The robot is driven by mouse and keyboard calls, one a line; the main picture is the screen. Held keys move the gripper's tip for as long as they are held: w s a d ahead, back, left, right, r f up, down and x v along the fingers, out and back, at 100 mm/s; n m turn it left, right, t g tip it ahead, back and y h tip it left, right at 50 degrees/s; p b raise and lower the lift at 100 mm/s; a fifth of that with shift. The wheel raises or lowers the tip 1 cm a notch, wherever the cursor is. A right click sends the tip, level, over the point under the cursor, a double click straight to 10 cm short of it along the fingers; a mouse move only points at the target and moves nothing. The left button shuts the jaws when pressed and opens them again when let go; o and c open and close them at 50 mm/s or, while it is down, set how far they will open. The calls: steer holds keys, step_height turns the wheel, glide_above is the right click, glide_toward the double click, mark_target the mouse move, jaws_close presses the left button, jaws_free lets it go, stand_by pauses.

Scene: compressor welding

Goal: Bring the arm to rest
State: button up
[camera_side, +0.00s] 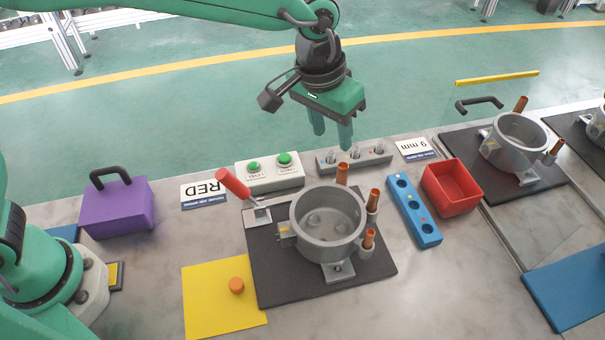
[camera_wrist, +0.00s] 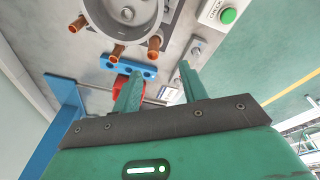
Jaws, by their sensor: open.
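My gripper (camera_side: 332,130) is green with two fingers pointing down. In the side view it is raised above the back edge of the table, over the grey strip with several studs (camera_side: 354,158). The fingers are apart with nothing between them. In the wrist view my gripper (camera_wrist: 160,82) also shows two separate, empty fingers. My arm reaches in from the upper left. Whether the fingertips clear the studs by much is hard to tell.
A grey compressor pot (camera_side: 328,222) with copper tubes stands on a dark mat, a red-handled clamp (camera_side: 234,184) beside it. Around it are a button box (camera_side: 268,173), blue block (camera_side: 414,211), red bin (camera_side: 451,187), purple box (camera_side: 116,206) and yellow mat (camera_side: 215,300) with an orange knob.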

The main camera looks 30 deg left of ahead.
steer(key=s+a+r+n+t, duration=0.1)
steer(key=s+a+r, duration=0.25)
steer(key=a, duration=0.65)
steer(key=s+a+r+t, duration=0.1)
steer(key=s+a+r, duration=0.3)
steer(key=a, duration=0.5)
steer(key=s+a+f+n+t+y, duration=0.1)
steer(key=s+a+f, duration=0.1)
steer(key=s+a, duration=1)
steer(key=shift+s+a+n+t, duration=0.15)
steer(key=shift+a+n+t, duration=0.15)
steer(key=shift+n+t, duration=0.1)
